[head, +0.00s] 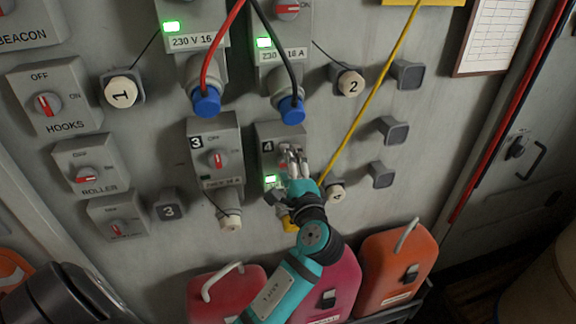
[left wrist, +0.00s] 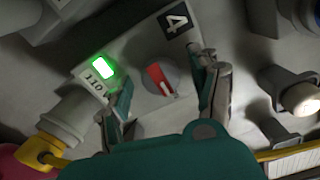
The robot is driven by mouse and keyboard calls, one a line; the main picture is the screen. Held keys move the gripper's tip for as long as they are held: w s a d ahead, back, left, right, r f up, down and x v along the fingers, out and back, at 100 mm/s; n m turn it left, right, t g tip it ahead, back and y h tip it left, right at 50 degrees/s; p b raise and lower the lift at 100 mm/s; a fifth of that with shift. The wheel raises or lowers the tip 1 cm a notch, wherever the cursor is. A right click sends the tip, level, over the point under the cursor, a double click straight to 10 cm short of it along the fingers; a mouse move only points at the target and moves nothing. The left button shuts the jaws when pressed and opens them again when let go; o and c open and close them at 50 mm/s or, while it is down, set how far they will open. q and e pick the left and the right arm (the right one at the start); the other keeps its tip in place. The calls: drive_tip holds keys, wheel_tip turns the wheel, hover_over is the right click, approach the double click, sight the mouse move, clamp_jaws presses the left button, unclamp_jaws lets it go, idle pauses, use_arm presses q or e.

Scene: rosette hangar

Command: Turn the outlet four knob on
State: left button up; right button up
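The outlet four box (head: 265,131) is grey, carries a "4" label and sits in the lower middle of the wall panel. Its green light (left wrist: 103,67) is lit. Its round grey knob with a red pointer (left wrist: 158,78) is in plain view in the left wrist view; in the head view my fingers mostly cover it. My left gripper (head: 291,153) is at the front of the box. In the left wrist view its two fingers (left wrist: 165,76) stand apart on either side of the knob, with gaps visible. My right gripper is in neither view.
A yellow plug (head: 290,223) is at outlet four's underside, and a yellow cable (head: 372,88) runs up to the right. Outlet three (head: 215,150) is close on the left. Blue plugs (head: 292,110) hang above. Red and orange cases (head: 397,268) stand below.

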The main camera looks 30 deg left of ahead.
use_arm(q)
drive_tip(key=v, duration=1.2)
idle(0.3)
